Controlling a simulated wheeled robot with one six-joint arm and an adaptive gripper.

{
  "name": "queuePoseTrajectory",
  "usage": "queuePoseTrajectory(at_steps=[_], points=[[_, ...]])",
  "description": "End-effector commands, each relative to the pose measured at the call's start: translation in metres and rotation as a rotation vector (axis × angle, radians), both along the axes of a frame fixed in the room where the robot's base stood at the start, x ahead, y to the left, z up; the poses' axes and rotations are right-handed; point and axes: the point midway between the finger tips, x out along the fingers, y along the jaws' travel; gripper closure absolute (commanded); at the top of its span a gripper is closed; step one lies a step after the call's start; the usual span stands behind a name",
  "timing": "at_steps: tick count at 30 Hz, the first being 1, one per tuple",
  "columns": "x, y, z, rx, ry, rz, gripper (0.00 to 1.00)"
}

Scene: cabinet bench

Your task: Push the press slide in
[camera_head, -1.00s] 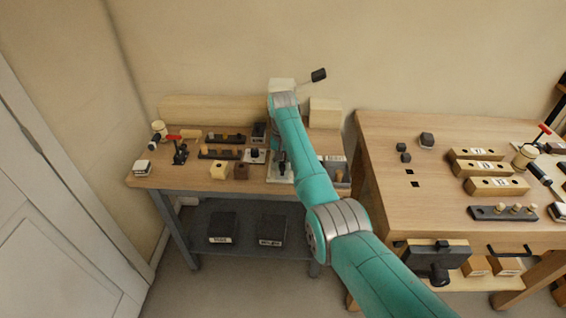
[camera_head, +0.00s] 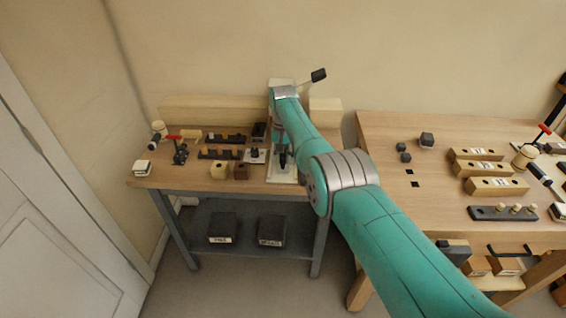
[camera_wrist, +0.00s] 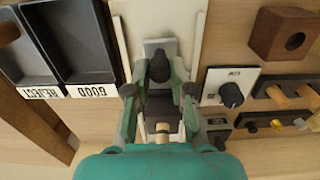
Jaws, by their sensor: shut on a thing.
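The press stands at the back of the left bench, with a pale base plate (camera_head: 284,178) and a lever with a black grip (camera_head: 318,75) raised to the right. In the wrist view, a dark rounded knob on the press slide (camera_wrist: 160,68) sits over a grey plate (camera_wrist: 160,47) on the pale base. My gripper (camera_wrist: 160,76) has its green fingers on either side of this knob and is shut on it. In the head view my gripper (camera_head: 283,153) is small and partly hidden by my arm. How far in the slide sits is unclear.
Dark trays marked GOOD (camera_wrist: 80,40) and REJECT (camera_wrist: 24,48) lie beside the press. A dial plate (camera_wrist: 229,87) and a brown block with a hole (camera_wrist: 283,34) stand on its other side. The right bench (camera_head: 385,185) is close to my arm.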

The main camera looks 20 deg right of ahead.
Motion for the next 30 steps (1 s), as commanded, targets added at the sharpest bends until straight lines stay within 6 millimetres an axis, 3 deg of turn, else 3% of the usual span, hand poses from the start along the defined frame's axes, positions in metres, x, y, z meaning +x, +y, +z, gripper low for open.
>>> queuePoseTrajectory(at_steps=[3, 4, 6, 7, 17, 30], points=[[0.000, 0.000, 0.000, 0.001, 0.000, 0.000, 0.97], [0.000, 0.000, 0.000, 0.001, 0.000, 0.000, 0.75], [0.000, 0.000, 0.000, 0.000, 0.000, 0.000, 0.57], [0.000, 0.000, 0.000, 0.000, 0.000, 0.000, 0.54], [0.000, 0.000, 0.002, 0.000, -0.001, 0.000, 0.54], [0.000, 0.000, 0.031, 0.000, -0.002, 0.000, 0.54]])
